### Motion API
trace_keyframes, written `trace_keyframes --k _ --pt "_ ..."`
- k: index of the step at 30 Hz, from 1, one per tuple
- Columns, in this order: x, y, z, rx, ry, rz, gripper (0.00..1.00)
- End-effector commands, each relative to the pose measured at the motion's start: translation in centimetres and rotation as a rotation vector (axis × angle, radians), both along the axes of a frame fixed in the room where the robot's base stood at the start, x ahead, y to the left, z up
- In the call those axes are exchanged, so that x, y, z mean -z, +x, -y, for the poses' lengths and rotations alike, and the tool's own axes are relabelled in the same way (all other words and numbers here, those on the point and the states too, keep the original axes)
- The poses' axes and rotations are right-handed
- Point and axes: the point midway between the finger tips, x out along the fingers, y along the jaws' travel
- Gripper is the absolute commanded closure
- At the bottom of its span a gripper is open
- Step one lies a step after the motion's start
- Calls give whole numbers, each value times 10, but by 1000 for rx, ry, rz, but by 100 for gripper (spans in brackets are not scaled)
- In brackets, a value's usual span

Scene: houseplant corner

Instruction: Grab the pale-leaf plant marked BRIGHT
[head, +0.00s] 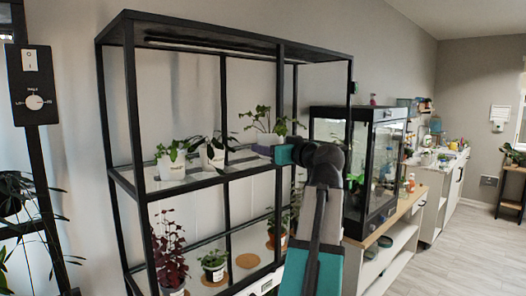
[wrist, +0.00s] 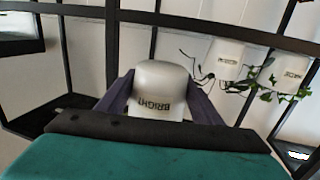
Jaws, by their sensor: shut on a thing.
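A white pot labelled BRIGHT (wrist: 158,84) sits between the two fingers of my gripper (wrist: 160,98) in the wrist view, which looks upside down. The fingers touch it on both sides. In the head view the BRIGHT plant (head: 265,120) has thin stems with green leaves and stands at the right end of the upper shelf. My gripper (head: 268,151) reaches it from the front right and hides the lower part of its pot. Its leaves are out of sight in the wrist view. I cannot tell whether the pot is clear of the shelf.
Two other white-potted plants, a left one (head: 172,160) and a middle one (head: 212,155), share the upper shelf. Black posts (head: 279,100) frame the rack. Below stand a dark red plant (head: 170,250) and a small green plant (head: 214,265). A glass cabinet (head: 385,150) is to the right.

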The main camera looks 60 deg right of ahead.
Motion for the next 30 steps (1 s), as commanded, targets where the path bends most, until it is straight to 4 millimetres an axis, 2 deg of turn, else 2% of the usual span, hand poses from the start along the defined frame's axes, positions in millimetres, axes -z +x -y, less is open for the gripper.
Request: trace_keyframes --k 6,30 --pt "-2 -9 -5 -1 0 1 73" --pt "-2 -9 -5 0 0 2 73"
